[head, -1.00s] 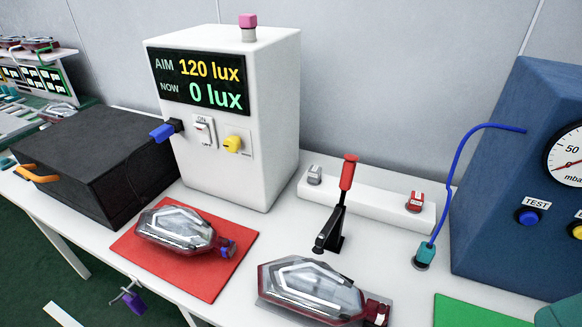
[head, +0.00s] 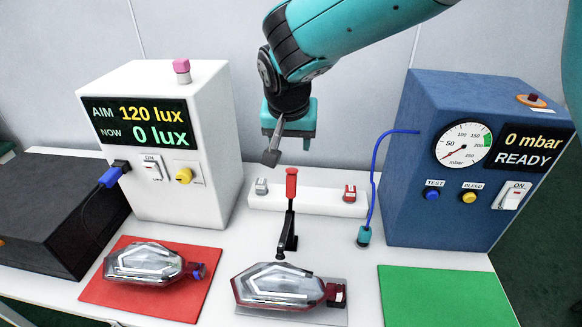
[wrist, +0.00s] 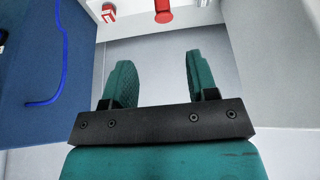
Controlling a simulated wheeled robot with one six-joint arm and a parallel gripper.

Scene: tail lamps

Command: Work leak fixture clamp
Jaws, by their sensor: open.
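The clamp has an upright red handle (head: 291,184) on a black body (head: 287,238). It stands behind a tail lamp (head: 277,285) on a grey plate (head: 334,316). The clamp's black foot is at the lamp's back edge; I cannot tell whether it touches. My gripper (head: 272,156) is in the air above and behind the handle, apart from it. In the wrist view, the two teal fingers (wrist: 158,65) are spread with nothing between them. A red part that looks like the handle (wrist: 163,11) shows at the top edge, beyond the fingers.
A white bar (head: 325,201) with red and grey blocks lies behind the clamp. The white lux box (head: 210,150) stands left, the blue leak tester (head: 400,180) reading 0 mbar READY right. A blue cable (head: 374,180) hangs between. A second lamp (head: 143,264) lies on a red mat; the green mat (head: 445,296) is empty.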

